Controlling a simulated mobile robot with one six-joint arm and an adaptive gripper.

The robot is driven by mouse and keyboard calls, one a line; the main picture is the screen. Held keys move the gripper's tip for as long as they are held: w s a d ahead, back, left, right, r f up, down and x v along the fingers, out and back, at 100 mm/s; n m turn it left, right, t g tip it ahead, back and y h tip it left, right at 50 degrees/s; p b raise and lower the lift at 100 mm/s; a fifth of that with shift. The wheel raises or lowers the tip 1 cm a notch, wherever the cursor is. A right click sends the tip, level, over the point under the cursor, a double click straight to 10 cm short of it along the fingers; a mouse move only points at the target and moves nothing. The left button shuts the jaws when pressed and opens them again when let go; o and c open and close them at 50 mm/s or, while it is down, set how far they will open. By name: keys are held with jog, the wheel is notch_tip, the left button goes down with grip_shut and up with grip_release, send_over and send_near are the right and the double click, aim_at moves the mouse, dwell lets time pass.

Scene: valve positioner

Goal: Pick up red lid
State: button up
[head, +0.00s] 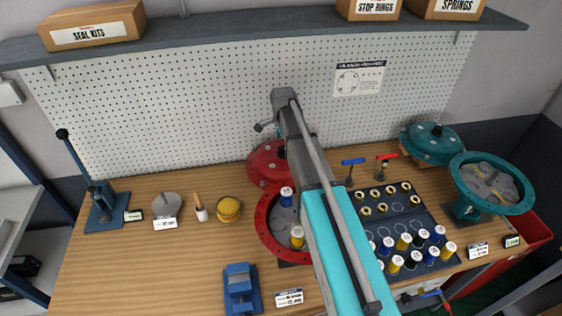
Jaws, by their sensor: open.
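The red lid (264,166) is a domed, flanged disc at the back middle of the bench, in the head view. It lies just behind an open red round housing (265,229), and my arm covers its right side. My arm reaches up from the lower right across the bench, and its grey far end stands above and behind the lid in the picture. I cannot make out my gripper's fingers, which seem hidden by the arm. No contact with the lid shows.
A blue-topped and a yellow cartridge stand at the red housing. A dark tray (433,214) of fittings and cartridges lies right. Beyond it are a teal lid (431,143) and teal housing (466,198). A blue vise (240,289) stands in front; a pegboard (200,100) rises behind.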

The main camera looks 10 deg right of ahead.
aim_at(283, 148)
jog(key=shift+f+b, duration=1.95)
jog(key=shift+f, duration=0.2)
grip_shut()
